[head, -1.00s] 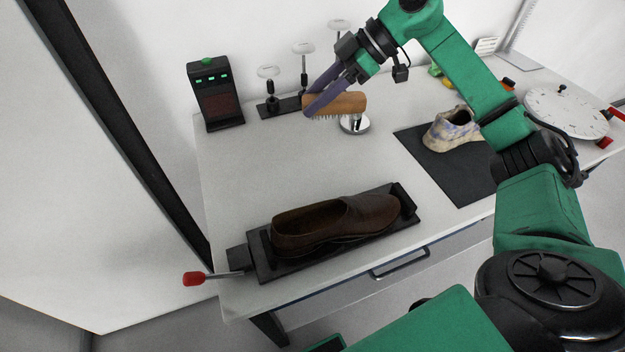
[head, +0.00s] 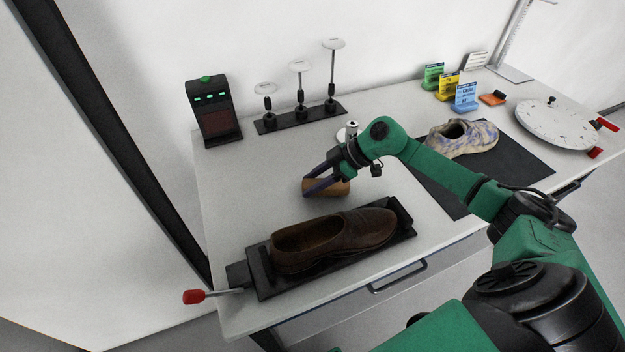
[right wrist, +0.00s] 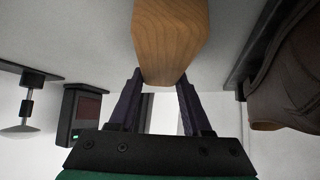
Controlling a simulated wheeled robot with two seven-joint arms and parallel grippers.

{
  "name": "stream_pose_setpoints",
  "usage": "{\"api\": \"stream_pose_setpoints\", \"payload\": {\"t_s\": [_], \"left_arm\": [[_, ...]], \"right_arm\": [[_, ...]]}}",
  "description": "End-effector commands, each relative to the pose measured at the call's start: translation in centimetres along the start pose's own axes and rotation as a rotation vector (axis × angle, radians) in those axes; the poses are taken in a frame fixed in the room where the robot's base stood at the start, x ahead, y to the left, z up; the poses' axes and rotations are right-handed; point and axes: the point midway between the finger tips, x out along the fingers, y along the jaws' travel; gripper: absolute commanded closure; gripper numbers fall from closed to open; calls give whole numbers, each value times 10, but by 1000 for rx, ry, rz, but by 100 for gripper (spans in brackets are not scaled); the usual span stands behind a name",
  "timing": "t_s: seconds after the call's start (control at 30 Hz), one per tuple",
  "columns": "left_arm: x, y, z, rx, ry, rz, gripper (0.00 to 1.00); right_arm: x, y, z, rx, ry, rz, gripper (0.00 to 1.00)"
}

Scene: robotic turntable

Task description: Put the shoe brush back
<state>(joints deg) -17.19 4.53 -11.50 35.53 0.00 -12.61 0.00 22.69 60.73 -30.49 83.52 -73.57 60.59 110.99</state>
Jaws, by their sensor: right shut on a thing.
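The shoe brush (head: 327,188) has a light wooden body and is held low over the table, just behind the brown shoe. My right gripper (head: 318,182) is shut on it; whether the brush touches the table is hard to tell. In the right wrist view the wooden brush (right wrist: 170,35) reaches forward from between the two dark fingers (right wrist: 160,95). Its bristles are hidden in both current views. A small round chrome piece (head: 347,131) stands behind my right wrist, partly hidden by it. My left gripper is not in view.
The brown shoe (head: 335,238) sits on a black clamp stand (head: 263,278) with a red-tipped handle. A patterned sneaker (head: 462,138) is on a black mat (head: 520,165). A black device (head: 217,115), three disc stands (head: 300,115) and a white turntable (head: 556,125) line the back. Table room left of the brush is clear.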

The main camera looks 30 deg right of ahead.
Motion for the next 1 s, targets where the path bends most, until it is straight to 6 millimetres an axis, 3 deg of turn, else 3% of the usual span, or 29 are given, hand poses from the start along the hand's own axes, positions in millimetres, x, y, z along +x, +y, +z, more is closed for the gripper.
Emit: {"api": "stream_pose_setpoints", "payload": {"t_s": [0.2,0.23,0.3,0.67,0.83,1.0], "left_arm": [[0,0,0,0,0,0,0],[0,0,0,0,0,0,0],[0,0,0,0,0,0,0],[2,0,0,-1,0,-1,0],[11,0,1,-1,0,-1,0],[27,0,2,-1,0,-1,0]], "right_arm": [[1,0,1,0,0,0,100],[1,0,0,0,0,0,40],[1,0,0,0,0,0,21],[-3,0,0,0,-1,1,21],[-29,1,2,-1,-4,2,21],[-74,1,4,-1,-8,3,21]]}}
